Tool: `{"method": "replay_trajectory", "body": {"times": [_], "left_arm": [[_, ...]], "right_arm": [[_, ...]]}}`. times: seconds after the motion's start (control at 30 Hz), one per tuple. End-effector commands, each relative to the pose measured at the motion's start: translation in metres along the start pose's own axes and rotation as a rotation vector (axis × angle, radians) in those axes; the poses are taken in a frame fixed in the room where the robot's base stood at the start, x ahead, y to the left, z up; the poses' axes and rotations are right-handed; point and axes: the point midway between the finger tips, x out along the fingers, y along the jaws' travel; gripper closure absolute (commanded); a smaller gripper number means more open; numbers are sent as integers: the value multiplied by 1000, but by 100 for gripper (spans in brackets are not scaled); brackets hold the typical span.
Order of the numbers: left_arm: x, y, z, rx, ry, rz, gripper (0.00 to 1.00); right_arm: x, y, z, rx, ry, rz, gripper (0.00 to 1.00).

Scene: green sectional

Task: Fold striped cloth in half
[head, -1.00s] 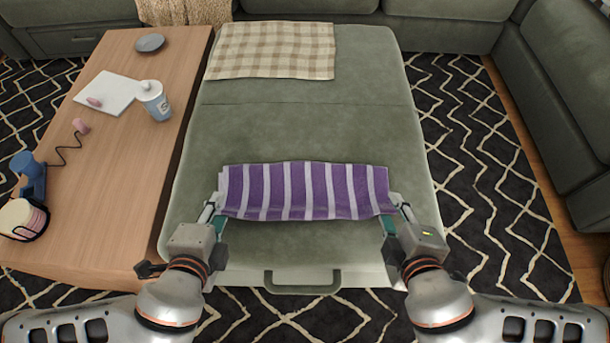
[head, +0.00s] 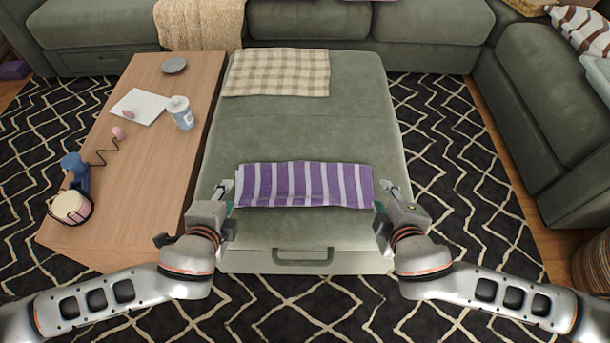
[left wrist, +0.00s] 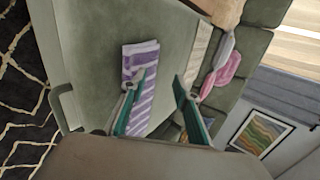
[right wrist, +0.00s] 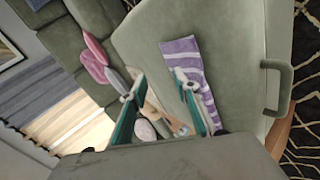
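The striped cloth (head: 305,185), purple and white, lies as a wide, narrow strip near the front of the green ottoman seat; it looks doubled over, though the layers are hard to tell apart. It also shows in the left wrist view (left wrist: 142,85) and in the right wrist view (right wrist: 188,70). My left gripper (head: 226,188) is at the cloth's left end, apart from it; its fingers are spread and empty in the left wrist view (left wrist: 162,78). My right gripper (head: 394,190) is just off the cloth's right end; its fingers are spread and empty in the right wrist view (right wrist: 157,80).
A beige checked cloth (head: 276,72) lies at the ottoman's back left. A wooden table (head: 165,160) on the left holds a cup (head: 181,113), a white pad (head: 138,107) and other items. The ottoman's middle (head: 310,128) is clear.

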Motion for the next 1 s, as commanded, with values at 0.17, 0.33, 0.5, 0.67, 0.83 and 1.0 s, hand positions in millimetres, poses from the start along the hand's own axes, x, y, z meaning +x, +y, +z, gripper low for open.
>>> {"method": "replay_trajectory", "body": {"times": [0.17, 0.33, 0.5, 0.67, 0.83, 1.0], "left_arm": [[0, 1, 0, 0, 0, 2, 69], [0, 1, 0, 0, 0, 3, 69], [0, 0, 0, 0, 0, 2, 69], [-4, -1, -5, -23, 13, 6, 69], [-20, -6, -30, -158, 92, 37, 69], [-42, -4, -59, -372, 194, 89, 69]], "right_arm": [[0, -1, 0, 0, -1, -3, 69], [0, -1, 0, 0, -1, -3, 69], [0, 0, 0, 0, -1, -2, 69], [-4, 0, -5, 17, 11, -10, 69], [-20, -4, -32, 123, 81, -65, 69], [-43, -14, -62, 291, 169, -141, 69]]}}
